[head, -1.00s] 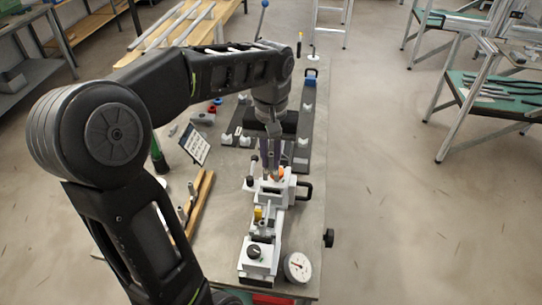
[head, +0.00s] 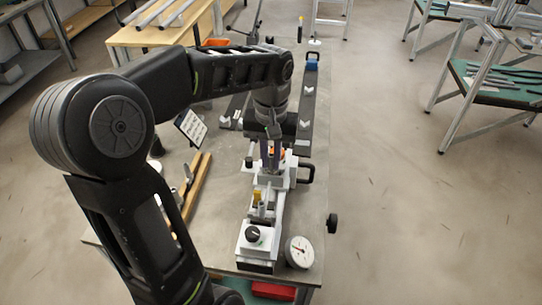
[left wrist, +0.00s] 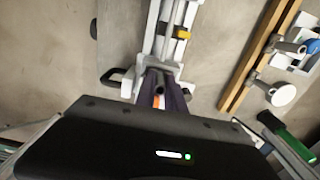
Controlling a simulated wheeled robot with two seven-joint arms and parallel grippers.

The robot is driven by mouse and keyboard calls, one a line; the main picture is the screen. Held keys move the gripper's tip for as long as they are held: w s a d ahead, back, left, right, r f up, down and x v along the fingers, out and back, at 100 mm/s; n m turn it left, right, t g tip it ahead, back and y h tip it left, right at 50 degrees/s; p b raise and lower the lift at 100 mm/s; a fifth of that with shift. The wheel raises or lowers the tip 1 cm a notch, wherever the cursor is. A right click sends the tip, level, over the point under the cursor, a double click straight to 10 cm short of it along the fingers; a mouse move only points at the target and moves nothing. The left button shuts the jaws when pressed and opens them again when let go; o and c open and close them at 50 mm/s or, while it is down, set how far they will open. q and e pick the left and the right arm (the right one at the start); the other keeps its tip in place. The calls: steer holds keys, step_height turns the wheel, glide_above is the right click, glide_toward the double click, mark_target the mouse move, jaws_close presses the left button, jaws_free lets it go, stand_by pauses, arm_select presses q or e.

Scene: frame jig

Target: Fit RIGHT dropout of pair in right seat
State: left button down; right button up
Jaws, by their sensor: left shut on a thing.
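My left gripper (head: 271,158) points down over the white jig fixture (head: 274,183) on the bench. Its fingers are shut on a small part whose outline is mostly hidden between them. A small orange patch (head: 278,152) shows by the fingertips, and also in the left wrist view (left wrist: 159,102). I cannot tell whether it belongs to the held dropout or to the jig. The fingertips are at the fixture's far end, and contact with a seat cannot be made out. The seats themselves are hidden or too small to tell apart. My right gripper is not in view.
A dial gauge (head: 299,252) and a block with a black knob (head: 253,234) are at the bench's near end. A black handle (head: 306,173) juts from the fixture's right.

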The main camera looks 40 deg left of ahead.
arm_select(q)
steer(key=shift+f, duration=0.1)
steer(key=c, duration=1.3)
jaws_free()
steer(key=shift+c, duration=0.2)
step_height(320, 180, up, 8)
steer(key=shift+f, duration=0.1)
